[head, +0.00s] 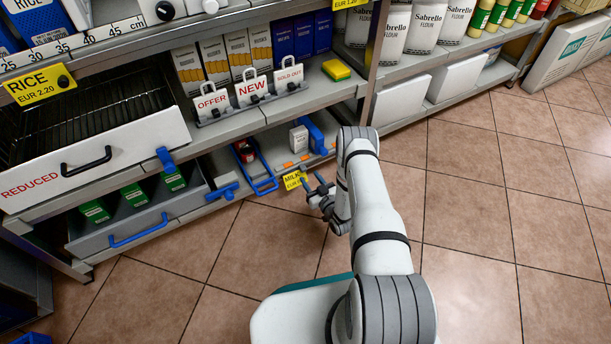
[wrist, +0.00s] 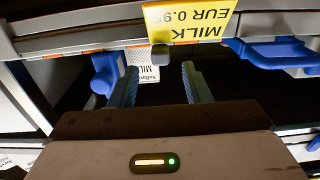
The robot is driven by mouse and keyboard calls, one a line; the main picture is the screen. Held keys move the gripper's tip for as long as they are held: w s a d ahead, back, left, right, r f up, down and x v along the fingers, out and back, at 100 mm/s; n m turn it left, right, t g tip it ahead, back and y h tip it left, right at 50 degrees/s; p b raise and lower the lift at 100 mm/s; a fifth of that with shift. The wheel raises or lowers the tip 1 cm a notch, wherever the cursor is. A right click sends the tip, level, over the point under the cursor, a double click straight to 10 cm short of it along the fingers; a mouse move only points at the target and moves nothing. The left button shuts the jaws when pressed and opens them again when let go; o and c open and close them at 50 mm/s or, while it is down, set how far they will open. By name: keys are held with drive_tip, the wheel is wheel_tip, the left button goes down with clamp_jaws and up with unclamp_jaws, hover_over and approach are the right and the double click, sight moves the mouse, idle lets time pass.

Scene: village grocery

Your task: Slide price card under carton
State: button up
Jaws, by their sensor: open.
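The yellow MILK price card (head: 296,179) hangs at the front edge of the lower shelf. In the wrist view the card (wrist: 188,20) is upside down at the top, reading EUR 0.95, with a small grey knob at its edge. A small white carton (head: 299,138) stands on that shelf, further back. In the wrist view the carton (wrist: 149,68) shows partly, behind the shelf edge and between my fingers. My gripper (head: 314,185) is in front of the shelf edge, close to the card. Its fingers (wrist: 160,72) are apart, with nothing visibly held between them.
A blue holder (head: 314,136) stands beside the carton. A blue-handled tray (head: 258,168) with a dark red item is to the left. The tiled floor (head: 480,200) at right is clear.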

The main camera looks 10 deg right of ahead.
sight(305, 171)
drive_tip(key=shift+b+x, duration=0.55)
drive_tip(key=shift+x, duration=1.4)
clamp_jaws()
